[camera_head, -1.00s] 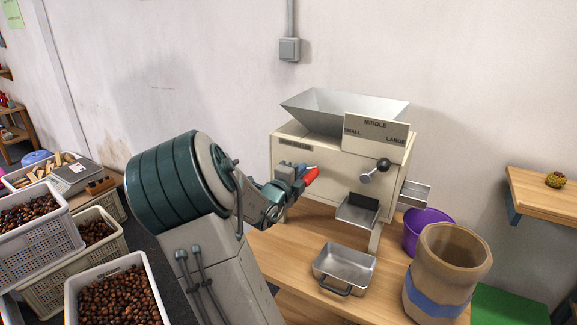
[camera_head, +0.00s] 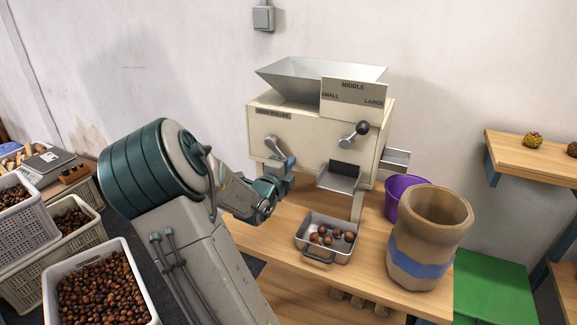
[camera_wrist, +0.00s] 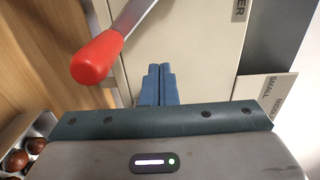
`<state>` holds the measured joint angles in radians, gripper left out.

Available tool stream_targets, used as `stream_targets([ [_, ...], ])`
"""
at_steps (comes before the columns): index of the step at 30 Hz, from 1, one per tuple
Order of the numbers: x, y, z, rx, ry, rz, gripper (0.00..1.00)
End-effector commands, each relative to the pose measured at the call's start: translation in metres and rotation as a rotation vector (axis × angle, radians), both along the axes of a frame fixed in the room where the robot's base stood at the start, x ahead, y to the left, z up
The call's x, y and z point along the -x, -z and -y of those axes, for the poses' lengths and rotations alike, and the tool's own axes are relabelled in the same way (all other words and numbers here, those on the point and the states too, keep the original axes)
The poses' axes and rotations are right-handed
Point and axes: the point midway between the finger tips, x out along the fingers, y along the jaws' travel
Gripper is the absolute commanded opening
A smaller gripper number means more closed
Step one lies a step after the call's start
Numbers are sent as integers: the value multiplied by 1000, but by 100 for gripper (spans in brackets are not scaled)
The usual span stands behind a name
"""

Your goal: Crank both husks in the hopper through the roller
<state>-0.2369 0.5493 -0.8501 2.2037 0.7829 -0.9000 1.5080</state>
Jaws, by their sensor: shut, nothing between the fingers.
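The cream roller machine (camera_head: 300,135) stands on the wooden table with a metal hopper (camera_head: 290,80) on top. No husk shows in the hopper; its bottom is hidden. My gripper (camera_head: 283,163) is shut and empty at the machine's front, beside the crank (camera_head: 271,145). In the wrist view, the crank's red handle (camera_wrist: 96,58) is left of my closed blue fingers (camera_wrist: 158,86), apart from them. The handle is hidden in the head view. Several brown chestnuts lie in the metal tray (camera_head: 318,256) below the outlet chute (camera_head: 337,180).
A black-knobbed lever (camera_head: 355,133) sits under the small/middle/large sign (camera_head: 353,91). A purple bucket (camera_head: 400,190) and a brown sack (camera_head: 428,240) stand right of the tray. A shelf (camera_head: 530,155) holds a spiky husk (camera_head: 533,138). Crates of chestnuts (camera_head: 145,295) stand at left.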

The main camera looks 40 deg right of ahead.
Motion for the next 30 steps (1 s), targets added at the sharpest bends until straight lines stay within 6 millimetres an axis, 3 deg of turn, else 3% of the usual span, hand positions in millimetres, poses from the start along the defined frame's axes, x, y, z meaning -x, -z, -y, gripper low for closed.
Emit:
stream_targets([
  [5,4,-1,-8,0,0,0,0],
  [30,42,-1,-102,-1,-3,1,0],
])
